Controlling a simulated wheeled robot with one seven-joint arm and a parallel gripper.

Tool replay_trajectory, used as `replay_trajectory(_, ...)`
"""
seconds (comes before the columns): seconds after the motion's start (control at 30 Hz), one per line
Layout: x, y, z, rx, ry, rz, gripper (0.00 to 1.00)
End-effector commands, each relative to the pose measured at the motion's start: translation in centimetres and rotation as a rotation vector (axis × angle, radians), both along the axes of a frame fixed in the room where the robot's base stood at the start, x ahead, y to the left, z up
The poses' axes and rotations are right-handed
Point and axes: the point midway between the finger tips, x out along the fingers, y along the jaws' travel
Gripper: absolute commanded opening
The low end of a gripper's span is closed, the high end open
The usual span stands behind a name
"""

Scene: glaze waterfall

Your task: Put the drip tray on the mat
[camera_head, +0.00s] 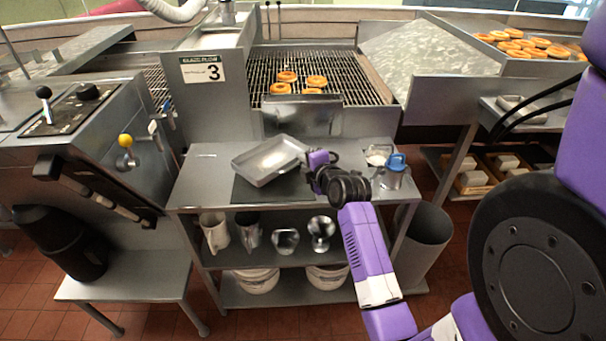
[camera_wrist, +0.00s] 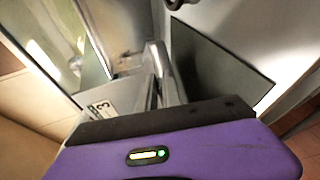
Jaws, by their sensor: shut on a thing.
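The drip tray (camera_head: 268,161) is a shallow, grey metal pan with raised sides. In the head view it sits over the back part of the dark mat (camera_head: 275,194), turned at an angle to it and seemingly tilted above it. My gripper (camera_head: 308,158) is shut on the tray's right edge. The mat lies flat on the metal table, its front strip bare. In the wrist view the mat (camera_wrist: 215,65) shows as a dark panel; the purple gripper body fills the bottom and hides the grip. I cannot tell the exact gap between tray and mat.
Right of my gripper, a blue-topped container (camera_head: 396,163) stands on the table (camera_head: 205,185). Behind is the grated fryer line with several doughnuts (camera_head: 287,77) and a sign (camera_head: 201,68). The table's left end is free. Pitchers and cups (camera_head: 215,232) fill the shelf below.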

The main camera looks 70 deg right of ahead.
Motion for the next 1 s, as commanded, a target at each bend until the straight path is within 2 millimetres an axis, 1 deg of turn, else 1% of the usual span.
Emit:
replay_trajectory(0.17, 0.0, -0.1, -0.9, -0.004, -0.005, 0.0, 0.0)
replay_trajectory(0.33, 0.0, -0.1, -3.4, -0.001, -0.003, -0.001, 0.0)
replay_trajectory(0.43, 0.0, -0.1, -4.5, -0.002, -0.004, -0.002, 0.0)
replay_trajectory(0.53, 0.0, -0.1, -4.9, -0.003, -0.004, 0.0, 0.0)
replay_trajectory(0.7, 0.1, -0.1, -5.0, -0.003, -0.004, 0.0, 0.0)
replay_trajectory(0.73, 0.0, 0.0, -5.2, 0.0, 0.0, 0.001, 0.11)
replay_trajectory(0.83, 0.0, 0.0, -5.2, 0.0, 0.0, 0.001, 0.3)
replay_trajectory(1.0, 0.0, 0.0, -5.1, 0.0, 0.0, 0.001, 0.31)
